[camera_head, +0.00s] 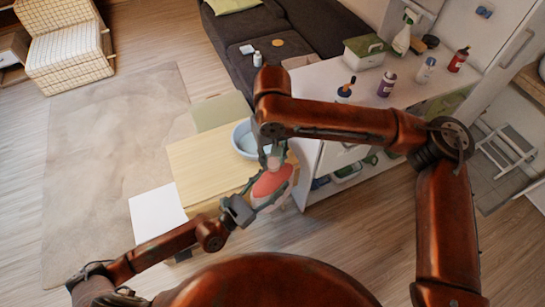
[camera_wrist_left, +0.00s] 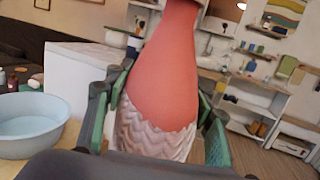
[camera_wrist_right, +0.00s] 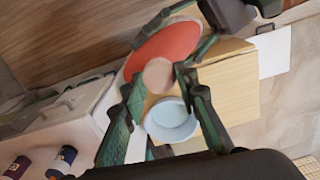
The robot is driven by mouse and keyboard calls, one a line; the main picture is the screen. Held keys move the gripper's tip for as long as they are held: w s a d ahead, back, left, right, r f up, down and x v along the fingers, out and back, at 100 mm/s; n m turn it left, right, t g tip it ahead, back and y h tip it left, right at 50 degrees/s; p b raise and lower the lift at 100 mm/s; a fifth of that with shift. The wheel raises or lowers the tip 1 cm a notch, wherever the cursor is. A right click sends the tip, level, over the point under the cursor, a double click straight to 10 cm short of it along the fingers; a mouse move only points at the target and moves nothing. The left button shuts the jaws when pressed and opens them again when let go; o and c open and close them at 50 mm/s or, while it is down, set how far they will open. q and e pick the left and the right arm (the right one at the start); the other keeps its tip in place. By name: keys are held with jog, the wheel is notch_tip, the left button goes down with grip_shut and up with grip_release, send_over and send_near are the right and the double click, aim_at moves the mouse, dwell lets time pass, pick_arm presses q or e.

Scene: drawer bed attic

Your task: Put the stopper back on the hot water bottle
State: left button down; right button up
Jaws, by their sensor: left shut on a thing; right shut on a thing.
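The hot water bottle (camera_head: 272,181) is red with a white knitted cover (camera_wrist_left: 150,135). My left gripper (camera_wrist_left: 158,108) is shut on its covered body and holds it beside the wooden table, neck upward in the left wrist view. The red body also shows in the right wrist view (camera_wrist_right: 165,45). My right gripper (camera_wrist_right: 158,78) is shut on the stopper, a pinkish round piece (camera_wrist_right: 158,74), directly over the bottle's top end. In the head view the right gripper (camera_head: 268,148) hides the bottle's mouth. I cannot tell whether stopper and mouth touch.
A blue-white basin (camera_head: 243,140) stands on the wooden table (camera_head: 195,165), close to both grippers. A white counter (camera_head: 325,75) with bottles and a green-lidded box (camera_head: 364,50) stands right of it. A white panel (camera_head: 155,212) lies at lower left. A dark sofa (camera_head: 235,30) stands behind.

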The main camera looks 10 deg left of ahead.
jog(key=m, duration=0.4)
jog(key=shift+m, duration=0.4)
jog(key=m, duration=0.5)
jog(key=shift+d+m, duration=0.1)
jog(key=shift+m, duration=0.3)
jog(key=m, duration=0.3)
jog(key=shift+m, duration=0.4)
jog(key=m, duration=0.5)
jog(key=o, duration=0.7)
jog(key=shift+c, duration=0.2)
